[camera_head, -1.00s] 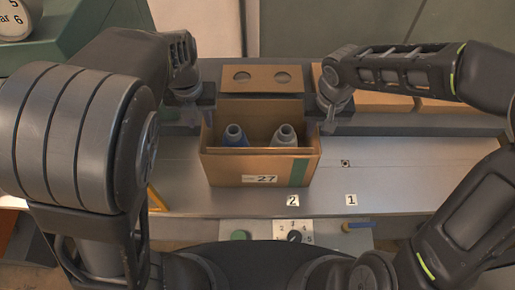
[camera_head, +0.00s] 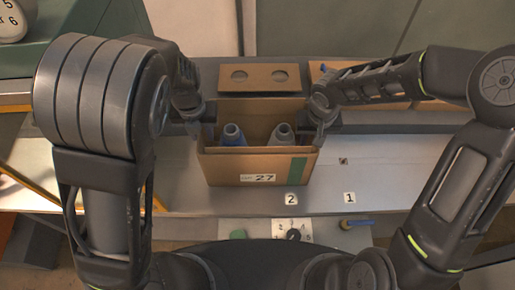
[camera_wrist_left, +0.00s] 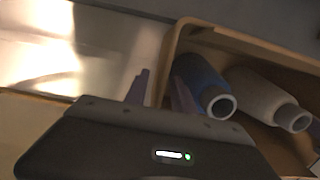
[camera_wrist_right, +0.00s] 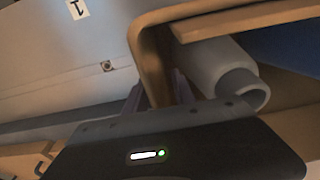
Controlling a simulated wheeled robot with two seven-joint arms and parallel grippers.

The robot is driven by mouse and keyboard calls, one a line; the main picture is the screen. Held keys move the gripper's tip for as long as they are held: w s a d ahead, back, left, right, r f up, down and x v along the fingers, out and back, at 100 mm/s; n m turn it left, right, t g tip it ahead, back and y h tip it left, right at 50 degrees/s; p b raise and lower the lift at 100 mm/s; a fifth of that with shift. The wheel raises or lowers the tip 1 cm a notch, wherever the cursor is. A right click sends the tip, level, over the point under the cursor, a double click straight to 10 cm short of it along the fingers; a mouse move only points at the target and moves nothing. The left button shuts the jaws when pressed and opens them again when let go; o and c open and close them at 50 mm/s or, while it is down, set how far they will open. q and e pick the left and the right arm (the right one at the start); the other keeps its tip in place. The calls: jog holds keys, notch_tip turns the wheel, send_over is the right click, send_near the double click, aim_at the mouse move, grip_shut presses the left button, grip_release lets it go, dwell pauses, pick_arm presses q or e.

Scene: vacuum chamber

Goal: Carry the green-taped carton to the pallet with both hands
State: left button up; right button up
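The carton (camera_head: 222,168) with a green tape strip (camera_head: 298,170) and a label "27" stands upright on the grey bench. It is open at the top and holds a blue bottle (camera_head: 233,137) and a whitish bottle (camera_head: 281,136). My left gripper (camera_head: 201,130) is at the carton's left wall. In the left wrist view its open fingers (camera_wrist_left: 160,92) straddle that wall. My right gripper (camera_head: 316,134) is at the right wall. In the right wrist view its open fingers (camera_wrist_right: 157,95) stand either side of the wall; firm contact is not clear. I cannot make out the pallet.
A cardboard piece with two round holes (camera_head: 259,79) lies behind the carton. Number tags "2" (camera_head: 291,199) and "1" (camera_head: 349,198) mark the bench front. The bench (camera_head: 385,165) is clear to the right. A panel with a knob (camera_head: 293,234) is in front.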

pick_arm(q)
jog(key=shift+c, duration=0.5)
pick_arm(e)
jog(key=shift+c, duration=0.5)
pick_arm(q)
grip_shut()
pick_arm(e)
grip_shut()
pick_arm(q)
jog(key=shift+r, duration=0.1)
pick_arm(e)
jog(key=shift+r, duration=0.1)
